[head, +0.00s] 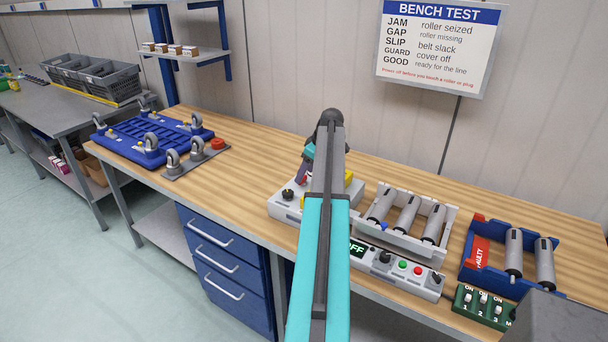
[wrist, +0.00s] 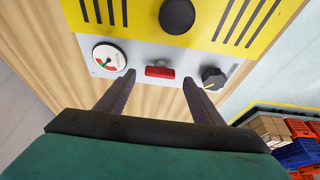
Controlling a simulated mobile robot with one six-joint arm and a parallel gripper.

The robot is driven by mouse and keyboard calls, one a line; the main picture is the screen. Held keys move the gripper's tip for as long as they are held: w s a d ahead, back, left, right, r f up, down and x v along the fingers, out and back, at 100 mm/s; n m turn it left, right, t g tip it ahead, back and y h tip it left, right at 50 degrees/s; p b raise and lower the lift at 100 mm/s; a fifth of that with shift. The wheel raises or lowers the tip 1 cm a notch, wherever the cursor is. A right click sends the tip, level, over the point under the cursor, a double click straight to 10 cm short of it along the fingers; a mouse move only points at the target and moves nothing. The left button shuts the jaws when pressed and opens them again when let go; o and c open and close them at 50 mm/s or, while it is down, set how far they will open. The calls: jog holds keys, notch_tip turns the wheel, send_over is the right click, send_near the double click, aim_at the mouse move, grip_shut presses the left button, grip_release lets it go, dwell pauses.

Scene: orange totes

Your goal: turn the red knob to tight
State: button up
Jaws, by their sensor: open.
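The red knob (wrist: 160,71) is a small bar-shaped handle on the light grey front strip of a yellow-topped unit in the wrist view. My gripper (wrist: 158,76) is open, with its two dark fingers apart, one to each side of the red knob in the picture. I see no finger touching it; their height above the panel is hard to judge. A round white gauge (wrist: 107,58) with red and green marks sits left of the knob.
A black knob (wrist: 214,77) sits right of the red one, close to the right finger. A larger black knob (wrist: 177,15) stands on the yellow top. In the head view, a roller frame (head: 450,222) and control box (head: 400,268) stand to the right.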

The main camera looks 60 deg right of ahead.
aim_at(303, 181)
jog(key=shift+x, duration=1.1)
jog(key=shift+c, duration=0.4)
